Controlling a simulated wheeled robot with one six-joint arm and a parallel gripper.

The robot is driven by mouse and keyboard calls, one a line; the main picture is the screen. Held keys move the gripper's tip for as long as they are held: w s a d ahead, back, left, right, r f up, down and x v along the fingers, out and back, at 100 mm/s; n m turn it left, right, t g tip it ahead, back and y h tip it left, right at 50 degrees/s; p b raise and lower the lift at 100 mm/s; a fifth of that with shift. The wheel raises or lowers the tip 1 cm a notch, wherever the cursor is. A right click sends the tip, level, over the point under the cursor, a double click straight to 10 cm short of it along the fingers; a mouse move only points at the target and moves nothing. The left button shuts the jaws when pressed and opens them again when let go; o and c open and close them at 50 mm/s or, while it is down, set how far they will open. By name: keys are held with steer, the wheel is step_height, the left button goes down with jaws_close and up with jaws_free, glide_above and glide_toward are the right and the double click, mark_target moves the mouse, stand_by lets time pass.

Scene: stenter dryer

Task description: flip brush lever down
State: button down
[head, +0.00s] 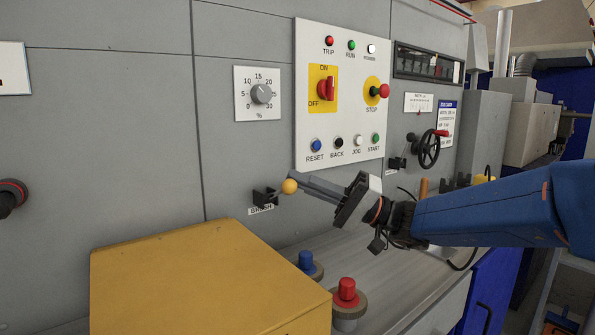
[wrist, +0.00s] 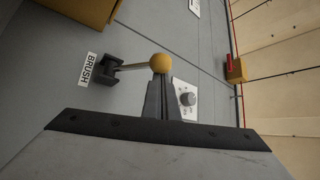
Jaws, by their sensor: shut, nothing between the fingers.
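The brush lever has a yellow ball knob (head: 289,186) on a thin rod from a black bracket (head: 265,197) on the grey panel. A white BRUSH label (head: 261,209) is below the bracket. In the head view the ball stands out from the panel, right of and slightly above the bracket. The wrist view shows the ball (wrist: 160,63), the rod and the bracket (wrist: 112,70) sideways. My gripper (head: 304,183) is shut and empty, its fingertips right at the ball. In the wrist view the fingers (wrist: 162,88) end at the ball's edge; I cannot tell whether they touch.
A yellow box (head: 205,280) stands below the lever. A blue knob (head: 306,262) and a red knob (head: 347,292) are on the ledge. A white control panel (head: 341,95) and a percent dial (head: 261,94) are above. A black handwheel (head: 429,149) is at right.

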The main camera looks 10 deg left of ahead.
steer(key=shift+s+d+f, duration=0.2)
steer(key=shift+f, duration=0.7)
steer(key=shift+s+d+f, duration=0.15)
steer(key=shift+f, duration=0.75)
steer(key=shift+s+d+f, duration=0.2)
steer(key=shift+f, duration=0.7)
steer(key=shift+f, duration=0.25)
steer(key=shift+d, duration=0.1)
steer(key=v, duration=0.7)
steer(key=shift+d+r, duration=0.25)
steer(key=shift+r, duration=0.05)
steer(key=shift+w, duration=0.15)
